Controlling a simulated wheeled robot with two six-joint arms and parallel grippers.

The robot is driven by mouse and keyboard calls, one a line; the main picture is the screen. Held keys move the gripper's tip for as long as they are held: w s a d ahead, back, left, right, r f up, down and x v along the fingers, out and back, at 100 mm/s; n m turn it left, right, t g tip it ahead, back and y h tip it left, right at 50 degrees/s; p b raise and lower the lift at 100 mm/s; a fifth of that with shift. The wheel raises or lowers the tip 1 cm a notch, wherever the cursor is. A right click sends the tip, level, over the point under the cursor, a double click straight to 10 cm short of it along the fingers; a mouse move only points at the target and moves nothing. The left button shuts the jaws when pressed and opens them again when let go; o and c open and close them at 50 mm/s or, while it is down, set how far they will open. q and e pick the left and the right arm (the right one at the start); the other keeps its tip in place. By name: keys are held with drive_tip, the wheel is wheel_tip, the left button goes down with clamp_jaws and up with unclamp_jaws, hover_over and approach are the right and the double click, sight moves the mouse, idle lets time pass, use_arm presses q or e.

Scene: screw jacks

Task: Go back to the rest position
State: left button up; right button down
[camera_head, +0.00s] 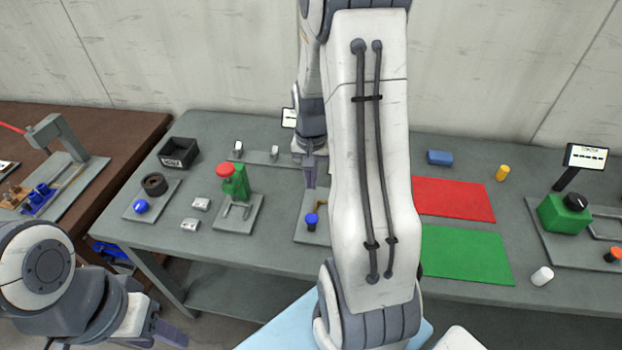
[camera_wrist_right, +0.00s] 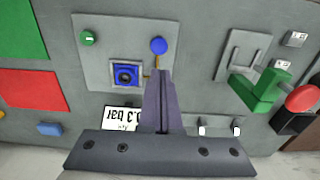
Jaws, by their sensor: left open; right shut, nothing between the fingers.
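My right gripper (camera_head: 309,168) is shut and empty, hanging over the middle of the grey table. In the right wrist view its fingers (camera_wrist_right: 158,90) are together, pointing at a grey plate (camera_wrist_right: 105,25) with a blue knob (camera_wrist_right: 158,46), a green button (camera_wrist_right: 88,38) and a blue square fitting (camera_wrist_right: 126,74). I cannot tell whether the fingertips touch anything. My left gripper (camera_head: 162,330) is open and low at the lower left, in front of the table and away from its objects; part of it is cut off by the frame edge.
A green screw jack with a red knob (camera_head: 226,170) stands left of my right gripper. Red (camera_head: 455,198) and green mats (camera_head: 465,255) lie right of my right arm, which hides part of the table. A green box (camera_head: 560,216) stands far right. A brown table is at left.

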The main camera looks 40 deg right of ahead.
idle(0.3)
drive_tip(key=s+a+r+n+b, duration=0.2)
drive_tip(key=a+n, duration=0.2)
drive_tip(key=a, duration=0.6)
drive_tip(key=s+a+r+n+b, duration=0.15)
drive_tip(key=a+n, duration=0.35)
drive_tip(key=a, duration=0.6)
drive_tip(key=s+a+n+b, duration=0.1)
drive_tip(key=s+a+n, duration=0.3)
drive_tip(key=s, duration=0.3)
drive_tip(key=s+a+n+y+b, duration=0.1)
drive_tip(key=s+a+n, duration=0.3)
drive_tip(key=s+a, duration=0.1)
drive_tip(key=shift+s+a+r+b, duration=0.15)
drive_tip(key=shift+s+r+b, duration=0.2)
drive_tip(key=shift+s, duration=0.5)
